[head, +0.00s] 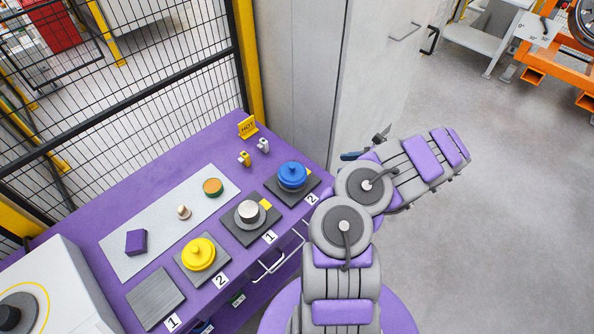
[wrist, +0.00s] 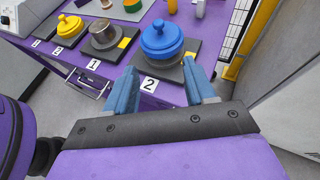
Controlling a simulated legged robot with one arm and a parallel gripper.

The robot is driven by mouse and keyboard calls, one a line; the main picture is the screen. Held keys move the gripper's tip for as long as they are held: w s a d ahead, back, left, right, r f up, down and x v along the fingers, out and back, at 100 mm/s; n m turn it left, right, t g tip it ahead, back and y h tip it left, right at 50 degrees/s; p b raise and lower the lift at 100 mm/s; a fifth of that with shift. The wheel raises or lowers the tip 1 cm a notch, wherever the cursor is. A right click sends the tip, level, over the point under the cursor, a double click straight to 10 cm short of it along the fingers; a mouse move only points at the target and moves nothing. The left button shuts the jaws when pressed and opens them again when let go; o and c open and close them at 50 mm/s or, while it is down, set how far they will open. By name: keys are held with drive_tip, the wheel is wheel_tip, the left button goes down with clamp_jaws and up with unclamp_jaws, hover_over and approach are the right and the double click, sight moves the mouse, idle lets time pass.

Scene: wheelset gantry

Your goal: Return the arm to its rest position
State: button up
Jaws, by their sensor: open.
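My arm is folded in the right half of the head view, with purple and grey links. My gripper (wrist: 158,88) shows in the wrist view with two blue fingers spread apart and nothing between them. In the head view my gripper is mostly hidden behind the arm links; only a small blue part shows near the table's right end. Beyond the fingers, apart from them, a blue lidded pot (wrist: 161,41) stands on a dark plate marked 2. The same blue pot (head: 292,176) shows in the head view.
The purple table (head: 207,150) holds a yellow pot (head: 198,254), a grey cylinder (head: 249,212), an empty dark plate (head: 155,298) and a pale board (head: 160,218) with small parts. A mesh fence (head: 110,90) and grey cabinet (head: 330,70) stand behind.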

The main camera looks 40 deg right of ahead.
drive_tip(key=w+a+r+n+g+y, duration=0.2)
drive_tip(key=w+a+r+n, duration=0.25)
drive_tip(key=a, duration=0.25)
drive_tip(key=w+a+r+n+g+y+b, duration=0.1)
drive_tip(key=w+a+r+n+g, duration=0.15)
drive_tip(key=a+r, duration=0.4)
drive_tip(key=w+a+r+n+g+y, duration=0.2)
drive_tip(key=w+a+r+n, duration=0.25)
drive_tip(key=a, duration=0.35)
drive_tip(key=s+a+r+n+g+h, duration=0.1)
drive_tip(key=a+r+n, duration=0.1)
drive_tip(key=a, duration=0.4)
drive_tip(key=s+a+r+n+g, duration=0.1)
drive_tip(key=a+r+n+g, duration=0.15)
drive_tip(key=a, duration=0.25)
drive_tip(key=s+a+r+n+g+h+b, duration=0.25)
drive_tip(key=s+a+n+h, duration=0.25)
drive_tip(key=s+a+n, duration=0.5)
drive_tip(key=s+f+n+h, duration=0.1)
drive_tip(key=s+n+h, duration=0.2)
drive_tip(key=s, duration=1.4)
drive_tip(key=h, duration=0.3)
drive_tip(key=shift+s+d+f, duration=0.2)
drive_tip(key=shift+d+f, duration=0.1)
drive_tip(key=shift+f, duration=0.1)
